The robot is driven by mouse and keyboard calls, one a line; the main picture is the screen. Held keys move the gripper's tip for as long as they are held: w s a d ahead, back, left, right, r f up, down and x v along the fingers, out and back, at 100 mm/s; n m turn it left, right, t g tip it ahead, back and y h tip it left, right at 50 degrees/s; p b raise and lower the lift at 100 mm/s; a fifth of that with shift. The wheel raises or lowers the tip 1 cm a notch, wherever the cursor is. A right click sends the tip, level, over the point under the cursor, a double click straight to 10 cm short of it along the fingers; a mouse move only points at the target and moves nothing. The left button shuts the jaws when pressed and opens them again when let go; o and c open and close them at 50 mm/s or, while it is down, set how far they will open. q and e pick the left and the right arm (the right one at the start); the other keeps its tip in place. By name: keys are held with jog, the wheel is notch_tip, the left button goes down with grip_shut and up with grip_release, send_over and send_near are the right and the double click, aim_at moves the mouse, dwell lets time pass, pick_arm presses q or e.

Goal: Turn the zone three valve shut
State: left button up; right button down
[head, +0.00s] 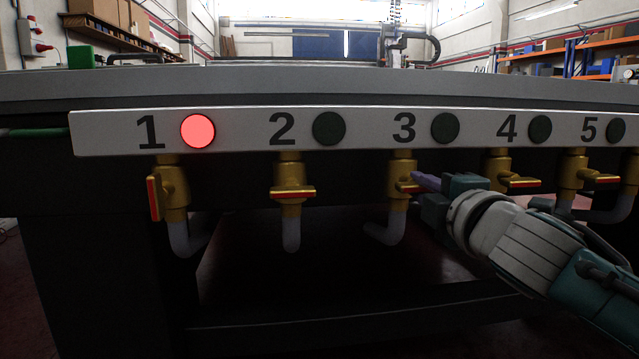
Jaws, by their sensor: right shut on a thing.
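The zone three valve (399,168) is a brass valve below the number 3 on the white panel. Its red and yellow handle (406,188) appears to lie crosswise, and its right end is partly hidden by my gripper. The round lamp (445,128) beside the 3 is dark. My right gripper (420,182) comes in from the lower right, with its purple fingers shut on the handle's right end. My left gripper is not in view.
Valve one's handle (154,198) points downward and its lamp (198,131) glows red. The handles of valve two (292,192), valve four (520,183) and valve five (602,179) lie crosswise, with dark lamps. Grey pipes hang below. The space under the table is open.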

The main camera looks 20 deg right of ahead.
jog(key=c, duration=0.9)
grip_release()
jog(key=shift+s+a, duration=0.1)
jog(key=shift+s, duration=0.2)
jog(key=shift+p+v, duration=1.5)
jog(key=shift+v, duration=3.15)
jog(key=shift+r, duration=0.1)
